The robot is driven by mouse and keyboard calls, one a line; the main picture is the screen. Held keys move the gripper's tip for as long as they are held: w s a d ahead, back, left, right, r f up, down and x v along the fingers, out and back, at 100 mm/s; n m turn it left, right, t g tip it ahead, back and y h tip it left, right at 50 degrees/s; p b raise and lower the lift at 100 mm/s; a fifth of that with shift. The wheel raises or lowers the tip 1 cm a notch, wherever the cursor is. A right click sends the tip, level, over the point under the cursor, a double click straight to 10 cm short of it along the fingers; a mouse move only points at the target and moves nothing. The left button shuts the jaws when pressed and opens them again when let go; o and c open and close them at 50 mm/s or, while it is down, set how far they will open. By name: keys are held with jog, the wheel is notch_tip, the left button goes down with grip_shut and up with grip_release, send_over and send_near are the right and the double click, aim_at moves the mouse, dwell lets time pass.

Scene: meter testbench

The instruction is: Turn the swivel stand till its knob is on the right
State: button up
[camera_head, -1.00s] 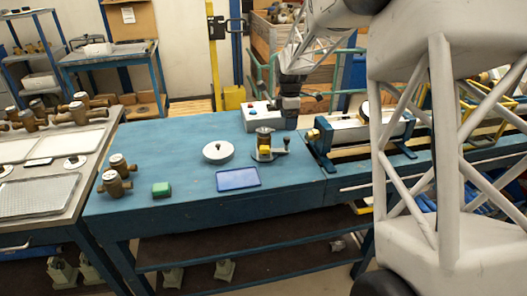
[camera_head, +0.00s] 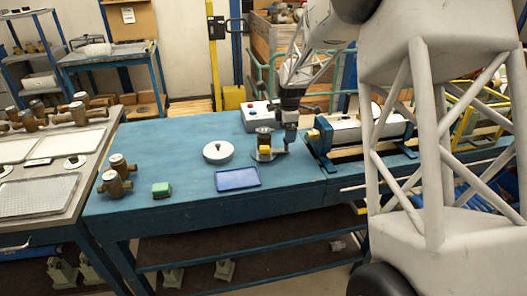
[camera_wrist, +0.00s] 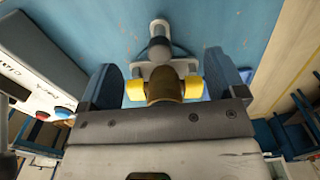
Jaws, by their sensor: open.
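The swivel stand (camera_head: 260,156) stands on the blue bench, with a brass piece (camera_head: 264,132) and a yellow block on top. In the head view my gripper (camera_head: 288,149) is pointing down at the stand's right side and hides the knob there. In the wrist view the grey stand plate (camera_wrist: 181,66), the brass piece (camera_wrist: 165,86) and yellow blocks (camera_wrist: 134,90) show between the fingers. The dark knob (camera_wrist: 159,46) shows beyond them. My gripper is open, its blue fingers (camera_wrist: 163,78) apart on either side. Whether they touch anything cannot be told.
A control box (camera_head: 262,115) with red and blue buttons stands close behind. A long test rig (camera_head: 345,135) stands close on the right.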

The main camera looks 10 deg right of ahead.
jog(key=shift+f, duration=1.15)
dwell(0.5)
jog(key=c, duration=0.4)
jog(key=shift+c, duration=0.2)
